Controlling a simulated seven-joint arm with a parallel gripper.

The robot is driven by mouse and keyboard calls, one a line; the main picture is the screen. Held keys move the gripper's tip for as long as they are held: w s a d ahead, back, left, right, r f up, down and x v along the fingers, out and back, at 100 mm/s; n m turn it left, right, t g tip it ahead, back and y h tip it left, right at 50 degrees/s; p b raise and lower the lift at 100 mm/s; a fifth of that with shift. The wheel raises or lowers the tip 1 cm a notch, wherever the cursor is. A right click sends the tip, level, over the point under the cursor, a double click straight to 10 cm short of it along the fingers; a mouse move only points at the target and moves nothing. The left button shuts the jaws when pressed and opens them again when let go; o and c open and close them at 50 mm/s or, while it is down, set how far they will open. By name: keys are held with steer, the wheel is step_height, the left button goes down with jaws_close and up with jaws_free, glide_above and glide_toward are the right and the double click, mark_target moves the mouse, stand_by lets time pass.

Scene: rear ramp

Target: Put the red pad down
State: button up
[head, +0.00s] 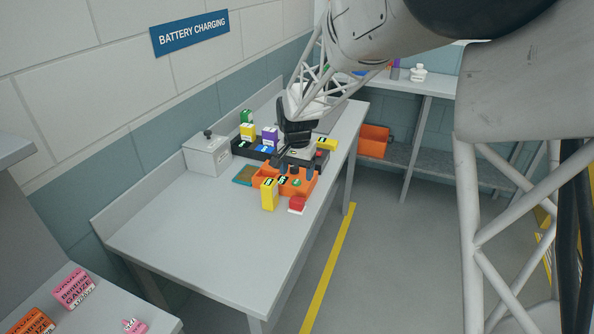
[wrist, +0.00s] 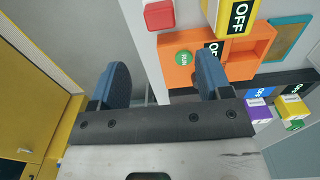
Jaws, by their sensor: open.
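The red pad (head: 297,204), a small block with a red top and a pale side, rests on the grey bench near its front edge, beside the orange tray (head: 307,188). It also shows at the top of the wrist view (wrist: 159,14), beyond my fingers. My gripper (head: 297,168) is over the orange tray, its dark fingers apart. In the wrist view my gripper (wrist: 163,78) is open with nothing between the fingers, and the red pad is clear of them. A green round RUN marker (wrist: 184,58) lies in the tray. How high the fingertips are above the tray is hard to tell.
A tall yellow block (head: 269,194) stands at the tray's near side, close to the red pad. A dark tray (head: 241,149) with coloured blocks is behind, by a grey box (head: 207,154). The bench's near left part is clear.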

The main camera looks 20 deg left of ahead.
steer(key=shift+d, duration=0.1)
stand_by(0.3)
steer(key=s+d+r, duration=0.4)
steer(key=d, duration=0.6)
steer(key=s+d+r+t, duration=0.1)
steer(key=s+d+r, duration=0.3)
steer(key=d, duration=0.5)
steer(key=s+d+r, duration=0.3)
steer(key=d+r, duration=0.2)
steer(key=d, duration=0.5)
steer(key=s+d, duration=0.9)
steer(key=s, duration=0.2)
steer(key=s+d+t, duration=0.1)
steer(key=s+d, duration=0.7)
steer(key=s, duration=0.3)
steer(key=shift+s+d+t, duration=0.3)
steer(key=shift+d, duration=0.05)
steer(key=shift+c, duration=0.4)
steer(key=c, duration=0.4)
steer(key=shift+w, duration=0.15)
